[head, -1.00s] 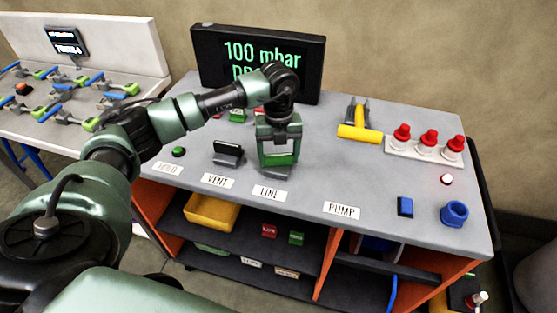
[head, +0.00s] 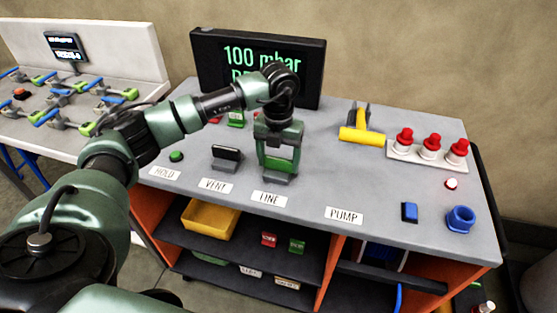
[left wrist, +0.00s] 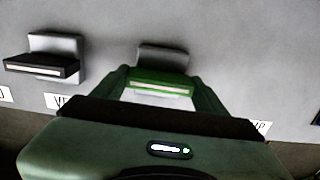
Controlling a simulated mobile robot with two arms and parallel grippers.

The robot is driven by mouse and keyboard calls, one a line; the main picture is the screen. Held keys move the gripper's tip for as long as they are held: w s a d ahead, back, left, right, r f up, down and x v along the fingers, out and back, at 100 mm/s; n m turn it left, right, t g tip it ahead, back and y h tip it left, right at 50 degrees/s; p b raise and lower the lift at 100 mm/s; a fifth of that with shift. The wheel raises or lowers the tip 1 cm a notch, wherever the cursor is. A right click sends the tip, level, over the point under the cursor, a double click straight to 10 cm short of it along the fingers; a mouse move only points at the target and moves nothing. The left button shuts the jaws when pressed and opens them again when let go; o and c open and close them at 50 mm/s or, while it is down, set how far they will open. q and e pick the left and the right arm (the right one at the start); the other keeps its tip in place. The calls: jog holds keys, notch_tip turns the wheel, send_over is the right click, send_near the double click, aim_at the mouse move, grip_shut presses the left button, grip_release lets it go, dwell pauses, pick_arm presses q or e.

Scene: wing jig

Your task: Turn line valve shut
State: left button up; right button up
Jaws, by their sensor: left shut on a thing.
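The line valve stands behind the LINE label (head: 269,199) on the grey bench top. Its green handle (left wrist: 160,82) shows between my left gripper's fingers in the left wrist view, with its grey block (left wrist: 162,56) behind. My left gripper (head: 279,165) is shut on this handle and comes down on it from above. It also shows in the left wrist view (left wrist: 160,92). In the head view the gripper hides much of the valve. My right gripper is not in view.
The vent valve (head: 227,158), with a black handle, stands just left of the gripper. A display (head: 258,65) reads "100 mbar"; my arm hides part of its lower line. A yellow-handled tool (head: 361,135) and red-topped knobs (head: 429,147) are to the right. Bench space behind the PUMP label (head: 344,215) is clear.

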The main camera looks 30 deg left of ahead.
aim_at(278, 159)
pick_arm(q)
jog(key=o, duration=1.4)
notch_tip(278, 159, up, 8)
jog(key=shift+b, duration=0.8)
jog(key=shift+f, duration=0.1)
